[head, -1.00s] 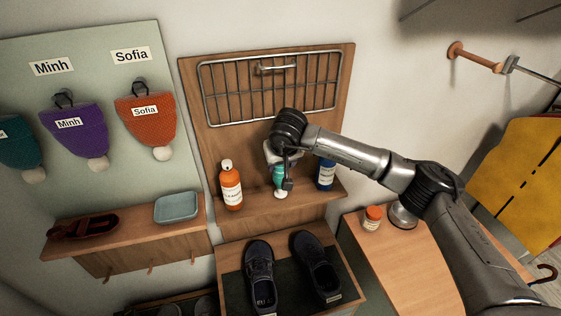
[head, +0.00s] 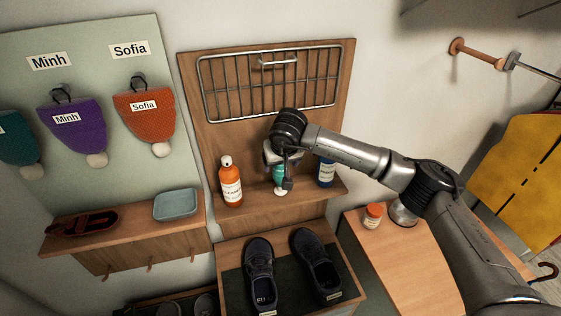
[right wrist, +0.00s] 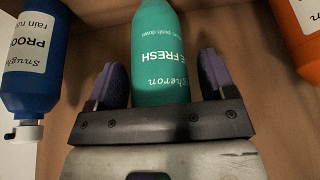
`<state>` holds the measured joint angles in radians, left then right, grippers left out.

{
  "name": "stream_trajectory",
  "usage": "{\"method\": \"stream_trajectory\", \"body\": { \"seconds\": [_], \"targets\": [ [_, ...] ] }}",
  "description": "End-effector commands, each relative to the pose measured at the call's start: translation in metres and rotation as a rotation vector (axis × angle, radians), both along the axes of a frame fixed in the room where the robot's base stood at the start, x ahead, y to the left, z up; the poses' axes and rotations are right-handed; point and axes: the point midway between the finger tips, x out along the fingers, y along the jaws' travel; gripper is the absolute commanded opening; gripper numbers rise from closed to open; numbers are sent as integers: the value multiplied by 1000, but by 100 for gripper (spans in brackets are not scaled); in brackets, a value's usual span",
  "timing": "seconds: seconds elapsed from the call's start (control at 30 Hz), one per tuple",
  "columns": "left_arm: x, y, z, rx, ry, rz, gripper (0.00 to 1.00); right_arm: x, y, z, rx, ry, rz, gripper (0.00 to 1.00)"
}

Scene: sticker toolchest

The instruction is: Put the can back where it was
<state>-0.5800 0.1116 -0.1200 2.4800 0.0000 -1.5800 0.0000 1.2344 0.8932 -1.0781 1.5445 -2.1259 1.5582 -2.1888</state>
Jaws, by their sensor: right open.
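The teal can (head: 280,174) stands on the wooden shelf between two bottles, partly hidden by my right gripper in the head view. In the right wrist view the can (right wrist: 160,50), with white lettering, is between the two purple finger pads. My right gripper (right wrist: 160,82) is open around the can, with a gap showing on each side. The gripper also shows in the head view (head: 284,168), in front of the shelf. My left gripper is not in view.
An orange bottle (head: 230,184) stands left of the can and a blue bottle (head: 326,174) right of it, both close. A wire rack (head: 270,85) is above. Shoes (head: 260,270) sit below. A small orange jar (head: 373,215) stands on the side table.

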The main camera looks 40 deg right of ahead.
Motion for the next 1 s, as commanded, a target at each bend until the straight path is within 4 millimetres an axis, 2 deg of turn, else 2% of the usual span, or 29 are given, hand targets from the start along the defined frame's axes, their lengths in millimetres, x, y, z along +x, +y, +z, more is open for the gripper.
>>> {"method": "stream_trajectory", "body": {
  "seconds": [0.2,0.27,0.5,0.8,1.0],
  "targets": [
    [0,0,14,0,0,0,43,0,0,18,1,0,0,77],
    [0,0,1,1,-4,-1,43,-4,2,20,0,-3,2,77],
    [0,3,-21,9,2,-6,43,-21,10,64,0,-5,1,77],
    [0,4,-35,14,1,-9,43,-37,17,107,-1,-3,1,77],
    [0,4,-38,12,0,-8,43,-42,19,120,0,0,1,77]
  ]
}}
